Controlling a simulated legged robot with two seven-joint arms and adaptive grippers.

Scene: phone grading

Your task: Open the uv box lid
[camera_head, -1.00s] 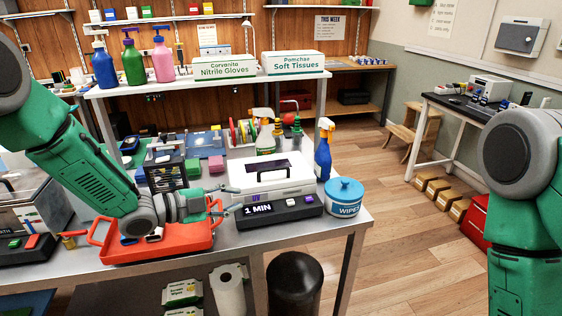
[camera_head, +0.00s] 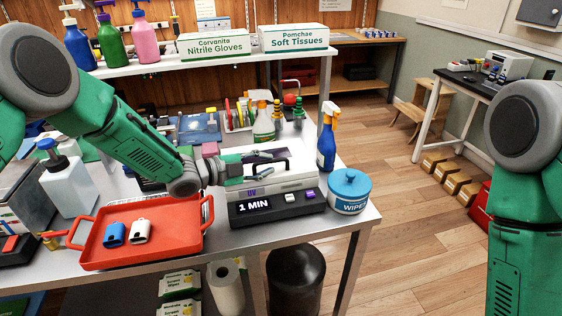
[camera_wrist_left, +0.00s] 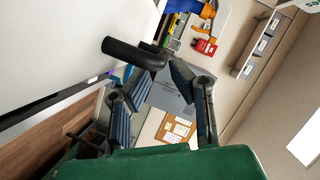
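The white UV box (camera_head: 293,183) stands near the right end of the steel table. Its lid looks shut, with a black handle (camera_head: 284,165) at the top, partly hidden by my left gripper (camera_head: 271,156). The black base of the box reads "1 MIN". My left gripper is over the lid beside the handle. In the left wrist view my left gripper (camera_wrist_left: 166,73) has its fingers apart, and the handle (camera_wrist_left: 130,51) lies just ahead of the fingertips. Nothing is held. My right arm shows at the right, but its gripper is out of view.
A red tray (camera_head: 170,247) with a blue and a white small item lies left of the box. A blue wipes tub (camera_head: 349,192) stands to its right, with a blue spray bottle (camera_head: 327,140) behind the tub. More bottles stand behind the box.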

